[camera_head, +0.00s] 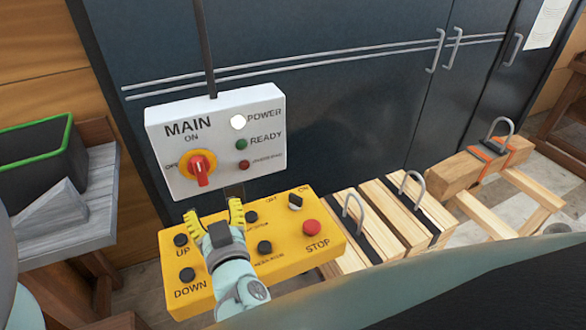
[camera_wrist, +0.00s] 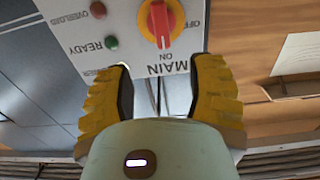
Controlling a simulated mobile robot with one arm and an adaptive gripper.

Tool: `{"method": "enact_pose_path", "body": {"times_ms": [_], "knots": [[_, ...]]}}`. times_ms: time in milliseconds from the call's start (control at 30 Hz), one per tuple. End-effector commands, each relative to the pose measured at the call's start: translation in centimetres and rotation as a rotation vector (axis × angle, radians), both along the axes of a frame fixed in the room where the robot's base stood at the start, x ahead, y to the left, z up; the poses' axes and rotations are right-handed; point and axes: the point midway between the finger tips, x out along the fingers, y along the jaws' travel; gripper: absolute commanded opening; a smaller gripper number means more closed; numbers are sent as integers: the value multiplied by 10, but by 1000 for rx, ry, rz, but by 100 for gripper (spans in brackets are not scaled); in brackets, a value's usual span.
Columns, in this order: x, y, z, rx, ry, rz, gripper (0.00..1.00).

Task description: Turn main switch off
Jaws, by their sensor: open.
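The main switch (camera_head: 198,168) is a red knob on a round yellow plate, on a white box (camera_head: 160,112) lettered MAIN. ON is marked above the knob and OFF to its left. The knob's grip stands vertical, in line with ON. The wrist view shows the box upside down, with the switch (camera_wrist: 161,20) at the top, cut by the frame edge. My gripper (camera_head: 214,212) is open and empty, below the switch in the head view and apart from it. Its yellow fingers (camera_wrist: 163,75) stand either side of the knob's line in the wrist view.
The white box has a bright POWER lamp (camera_head: 238,121), a green READY lamp (camera_head: 242,144) and a red lamp (camera_head: 244,165). A yellow button panel (camera_head: 290,252) with a red STOP button lies behind and around my gripper. Wooden blocks (camera_head: 385,225) with metal loops stand to the right.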

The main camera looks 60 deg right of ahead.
Motion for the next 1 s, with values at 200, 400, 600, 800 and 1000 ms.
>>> {"method": "enact_pose_path", "body": {"times_ms": [200,400,600,800,1000], "knots": [[37,-21,6,-3,-5,6,55],[52,-36,6,-4,-1,-6,55],[58,-44,7,-10,-1,-16,55],[71,-45,7,-2,-5,-3,55],[89,-55,4,-2,-6,0,55]]}}
